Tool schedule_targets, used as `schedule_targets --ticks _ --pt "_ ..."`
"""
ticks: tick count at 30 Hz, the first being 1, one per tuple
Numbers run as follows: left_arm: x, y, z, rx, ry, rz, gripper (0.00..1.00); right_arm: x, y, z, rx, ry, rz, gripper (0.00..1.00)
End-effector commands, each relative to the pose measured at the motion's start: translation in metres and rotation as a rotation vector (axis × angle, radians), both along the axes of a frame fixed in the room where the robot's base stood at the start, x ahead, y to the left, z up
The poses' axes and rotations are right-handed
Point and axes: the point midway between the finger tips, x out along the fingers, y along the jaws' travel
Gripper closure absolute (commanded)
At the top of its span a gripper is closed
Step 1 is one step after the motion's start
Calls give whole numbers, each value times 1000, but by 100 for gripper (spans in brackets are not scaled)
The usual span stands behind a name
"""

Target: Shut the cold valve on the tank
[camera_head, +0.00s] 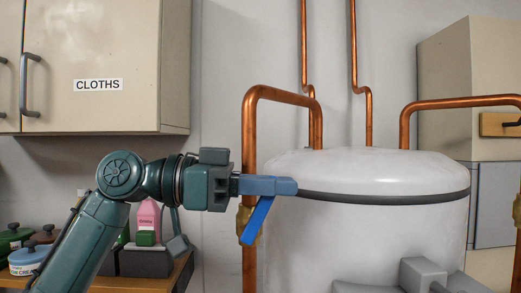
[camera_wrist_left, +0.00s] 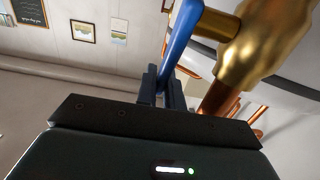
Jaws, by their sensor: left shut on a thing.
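The white tank (camera_head: 375,225) with a dark band stands right of centre in the head view. A copper pipe on its left carries a brass valve (camera_head: 256,236) with a blue lever (camera_head: 258,218). The lever slants, its upper end to the right. My left gripper (camera_head: 280,186) is at that upper end, shut on the lever. In the left wrist view the blue lever (camera_wrist_left: 178,42) runs up from between the fingers (camera_wrist_left: 164,85), beside the brass valve body (camera_wrist_left: 235,40). The fingers hide the lever's held end. My right gripper is not in view.
Another brass valve (camera_head: 517,215) sits on the right copper pipe, cut by the frame edge. A grey fitting (camera_head: 415,272) is low in front of the tank. A cabinet labelled CLOTHS (camera_head: 90,60) hangs above left; a shelf below holds tubs and a pink bottle (camera_head: 148,217).

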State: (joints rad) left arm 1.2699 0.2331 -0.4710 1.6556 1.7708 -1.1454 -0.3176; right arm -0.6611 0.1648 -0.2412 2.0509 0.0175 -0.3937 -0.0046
Motion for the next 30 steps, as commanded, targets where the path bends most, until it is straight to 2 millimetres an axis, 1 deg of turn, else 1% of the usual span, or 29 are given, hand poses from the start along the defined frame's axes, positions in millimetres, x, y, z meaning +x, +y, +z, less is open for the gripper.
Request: schedule_targets --ticks 1,6,13,14,21,22,30 --pt "0 -1 4 21 0 0 100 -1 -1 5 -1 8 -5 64" --pt "0 -3 -2 52 1 0 100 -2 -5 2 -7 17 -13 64" --pt "0 -3 -2 50 1 0 100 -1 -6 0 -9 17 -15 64" --pt "0 -3 -2 50 1 0 90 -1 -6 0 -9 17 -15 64" --pt "0 -3 -2 49 1 0 71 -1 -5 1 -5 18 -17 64" --pt "0 -3 -2 49 1 0 69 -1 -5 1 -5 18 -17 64" --pt "0 -1 -2 48 0 1 69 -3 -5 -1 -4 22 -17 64"
